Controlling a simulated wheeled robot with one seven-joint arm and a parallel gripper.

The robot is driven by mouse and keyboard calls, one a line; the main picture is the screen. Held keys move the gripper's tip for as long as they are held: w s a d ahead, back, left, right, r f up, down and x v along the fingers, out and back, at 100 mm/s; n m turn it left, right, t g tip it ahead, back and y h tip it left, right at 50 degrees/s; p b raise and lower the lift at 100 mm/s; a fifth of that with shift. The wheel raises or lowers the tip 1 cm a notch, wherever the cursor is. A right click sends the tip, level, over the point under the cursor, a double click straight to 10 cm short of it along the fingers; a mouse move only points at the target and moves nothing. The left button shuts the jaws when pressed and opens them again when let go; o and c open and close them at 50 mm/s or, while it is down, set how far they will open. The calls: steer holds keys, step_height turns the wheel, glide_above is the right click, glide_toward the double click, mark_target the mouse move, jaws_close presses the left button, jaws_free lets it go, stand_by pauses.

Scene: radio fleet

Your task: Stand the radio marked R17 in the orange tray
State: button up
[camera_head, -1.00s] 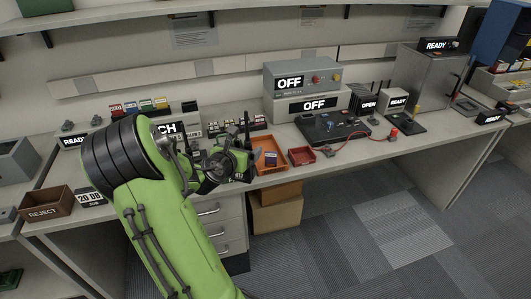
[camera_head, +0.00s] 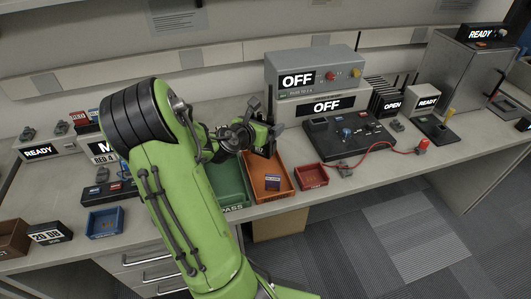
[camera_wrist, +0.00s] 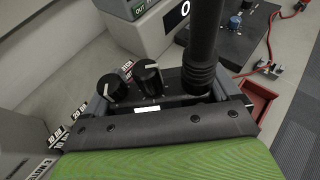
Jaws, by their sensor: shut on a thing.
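My gripper (camera_head: 262,140) is shut on a dark radio (camera_head: 270,119) with a tall black antenna. It holds the radio upright above the back part of the orange tray (camera_head: 290,188). The radio's marking cannot be read here. In the wrist view the radio's top (camera_wrist: 165,92) shows two black knobs and the thick antenna base, between the jaws. Part of the tray's back is hidden by my gripper.
A green tray (camera_head: 236,200) marked PASS is left of the orange tray, partly behind my arm. A small red tray (camera_head: 312,177) is to the right. Behind stand a grey OFF unit (camera_head: 350,72) and a dark test panel (camera_head: 348,137) with a red cable.

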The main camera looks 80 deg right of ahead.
step_height(320, 180, down, 6)
steer(key=b, duration=0.2)
steer(key=shift+f+b, duration=0.2)
steer(key=shift+b, duration=0.1)
steer(key=shift+r, duration=0.15)
steer(key=o, duration=1.1)
steer(key=w+a+r+m+t+y+p, duration=0.1)
steer(key=w+a+r+m+t+y, duration=0.2)
steer(key=a, duration=0.6)
steer(key=w+a+m+t+y, duration=0.15)
steer(key=w+a+m, duration=0.35)
steer(key=a, duration=0.5)
steer(key=w+a+r+m+t+y+p, duration=0.1)
steer(key=w+a+r+m+t+y, duration=0.2)
steer(key=a, duration=0.6)
steer(key=s+a+r+m+y, duration=0.1)
steer(key=a+r+m+y, duration=0.1)
steer(key=a, duration=0.7)
steer(key=s+a+r+m+t+y, duration=0.1)
steer(key=s+a+r+m+y, duration=0.1)
steer(key=a, duration=0.8)
steer(key=shift+s+r+y, duration=0.2)
steer(key=shift+r+y, duration=0.65)
steer(key=shift+r, duration=0.05)
